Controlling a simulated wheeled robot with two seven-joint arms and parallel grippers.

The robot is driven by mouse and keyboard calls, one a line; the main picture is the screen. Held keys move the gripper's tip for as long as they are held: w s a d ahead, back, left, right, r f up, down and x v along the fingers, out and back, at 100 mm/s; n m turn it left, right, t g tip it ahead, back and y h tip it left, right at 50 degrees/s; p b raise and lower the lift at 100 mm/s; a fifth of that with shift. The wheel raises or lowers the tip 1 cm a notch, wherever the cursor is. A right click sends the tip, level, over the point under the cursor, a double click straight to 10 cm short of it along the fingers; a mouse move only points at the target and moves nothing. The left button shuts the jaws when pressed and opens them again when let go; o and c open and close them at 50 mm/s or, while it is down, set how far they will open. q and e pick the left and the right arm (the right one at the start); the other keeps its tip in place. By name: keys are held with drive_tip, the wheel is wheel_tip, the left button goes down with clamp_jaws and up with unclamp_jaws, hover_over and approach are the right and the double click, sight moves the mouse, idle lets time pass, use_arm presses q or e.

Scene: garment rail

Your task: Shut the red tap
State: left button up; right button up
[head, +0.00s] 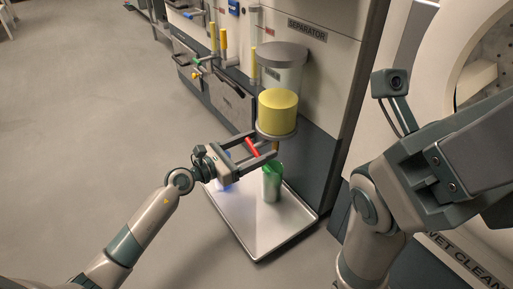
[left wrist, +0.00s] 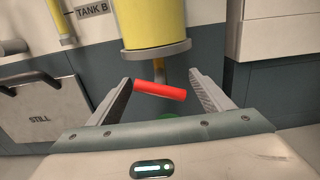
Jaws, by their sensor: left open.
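The red tap (head: 252,147) is a short bar handle under the clear separator cylinder with yellow liquid (head: 278,112). My left gripper (head: 262,146) is open, its two fingers on either side of the tap handle. In the left wrist view the red tap handle (left wrist: 160,91) lies crosswise, slightly tilted, between the two open fingertips (left wrist: 160,85). Its left end is close to the left finger; I cannot tell whether they touch. A brass spout shows behind it. The right arm is at the right of the head view, but its fingers are out of view.
A green-and-clear cup (head: 271,183) stands below the spout on a pale tray (head: 253,235) on the floor. A faint blue item (head: 222,184) is on the tray's left. A cabinet stands behind, with yellow-handled valves (head: 223,45) at its left.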

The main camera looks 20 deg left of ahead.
use_arm(q)
clamp_jaws()
idle(0.3)
drive_tip(key=shift+d+f, duration=0.1)
idle(1.1)
unclamp_jaws()
drive_tip(key=shift+s, duration=0.1)
drive_tip(key=p+v, duration=0.2)
drive_tip(key=v, duration=1.5)
drive_tip(key=shift+p, duration=0.3)
drive_tip(key=shift+s, duration=0.1)
